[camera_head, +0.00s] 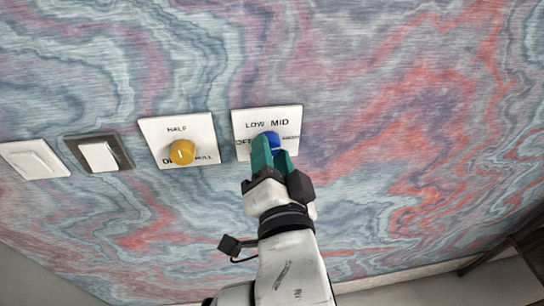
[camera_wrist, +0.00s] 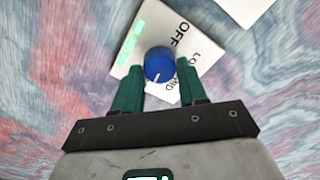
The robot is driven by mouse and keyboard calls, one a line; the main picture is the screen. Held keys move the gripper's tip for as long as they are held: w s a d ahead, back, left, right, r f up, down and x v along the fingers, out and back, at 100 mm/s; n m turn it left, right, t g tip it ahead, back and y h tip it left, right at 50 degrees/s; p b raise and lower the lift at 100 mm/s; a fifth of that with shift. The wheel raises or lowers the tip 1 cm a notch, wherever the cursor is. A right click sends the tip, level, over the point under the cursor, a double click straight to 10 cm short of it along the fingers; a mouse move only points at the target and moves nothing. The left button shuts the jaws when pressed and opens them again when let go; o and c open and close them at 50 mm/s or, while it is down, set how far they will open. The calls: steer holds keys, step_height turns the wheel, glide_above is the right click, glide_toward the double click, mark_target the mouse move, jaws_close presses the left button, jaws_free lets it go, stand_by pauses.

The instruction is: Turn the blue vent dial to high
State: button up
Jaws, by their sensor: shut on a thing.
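The blue vent dial (camera_head: 272,138) sits on a white plate (camera_head: 240,121) on the wall. The plate reads LOW and MID along its top, with partly covered lettering at its left and right. My gripper (camera_head: 271,148) has its green fingers at the dial, shut on it. In the wrist view the blue dial (camera_wrist: 159,63) shows between the two fingers, and its white mark points down and slightly left, near the MID lettering. OFF and LOW lie to its upper right and right. The left finger covers part of the plate, and no high label is readable there.
Left of the plate is another white plate with a yellow dial (camera_head: 182,152), marked HALF and FULL. Farther left are a dark-framed switch (camera_head: 99,155) and a white switch (camera_head: 34,159). The wall right of the blue dial is clear. A dark wooden piece (camera_head: 528,246) stands at lower right.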

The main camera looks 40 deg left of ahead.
steer(key=shift+f+m, duration=0.2)
steer(key=shift+m, duration=0.7)
steer(key=o, duration=1.1)
steer(key=shift+r, duration=0.1)
steer(key=shift+c, duration=0.2)
steer(key=b+v, duration=0.2)
steer(key=v, duration=0.8)
steer(key=shift+s+d, duration=0.2)
steer(key=shift+d, duration=0.1)
